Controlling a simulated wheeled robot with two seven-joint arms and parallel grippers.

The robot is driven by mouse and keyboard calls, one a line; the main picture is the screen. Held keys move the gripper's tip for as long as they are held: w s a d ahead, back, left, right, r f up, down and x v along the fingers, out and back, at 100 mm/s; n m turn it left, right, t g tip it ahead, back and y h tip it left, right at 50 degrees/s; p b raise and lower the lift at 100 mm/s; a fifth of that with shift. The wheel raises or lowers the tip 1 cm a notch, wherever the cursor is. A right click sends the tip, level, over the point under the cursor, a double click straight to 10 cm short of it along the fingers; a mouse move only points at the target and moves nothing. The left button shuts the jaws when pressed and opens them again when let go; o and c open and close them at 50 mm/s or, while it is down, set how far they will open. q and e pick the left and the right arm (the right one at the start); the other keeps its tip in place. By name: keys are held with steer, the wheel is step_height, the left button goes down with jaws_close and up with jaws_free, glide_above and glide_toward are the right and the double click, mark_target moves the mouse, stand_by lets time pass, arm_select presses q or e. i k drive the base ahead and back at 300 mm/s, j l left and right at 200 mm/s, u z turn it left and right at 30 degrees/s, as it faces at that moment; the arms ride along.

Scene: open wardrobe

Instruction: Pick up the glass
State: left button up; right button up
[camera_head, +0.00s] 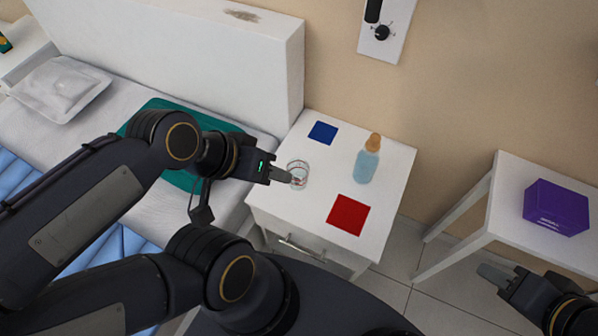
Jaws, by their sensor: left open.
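The glass (300,169) is a small clear tumbler with a reddish mark, standing on the white nightstand (392,161) near its left edge. My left gripper (287,175) reaches in from the left at the glass's left side, and its fingertip overlaps the glass in the picture. I cannot tell whether the fingers are around the glass or only beside it. My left gripper is open, though only one finger shows clearly. My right gripper (497,274) is low at the right edge, away from the nightstand, and its jaw opening cannot be made out.
On the nightstand are a blue square (322,132), a red square (348,214) and a light-blue bottle (368,160) with an orange top. A bed (90,126) is at the left. A white table (512,178) with a purple box (557,207) stands at the right.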

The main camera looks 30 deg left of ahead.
mark_target(300, 167)
steer(key=u, duration=0.45)
steer(key=l+u, duration=0.15)
steer(key=u, duration=0.35)
steer(key=l+u, duration=0.1)
steer(key=u, duration=0.85)
steer(key=k+l+u, duration=0.1)
steer(key=u, duration=0.35)
steer(key=k+l+u, duration=0.2)
steer(key=u, duration=0.2)
steer(key=k+l+u, duration=0.15)
steer(key=u, duration=0.2)
steer(key=k+u, duration=0.4)
steer(key=k+l+u, duration=0.15)
steer(key=k+l, duration=0.2)
steer(key=l, duration=0.1)
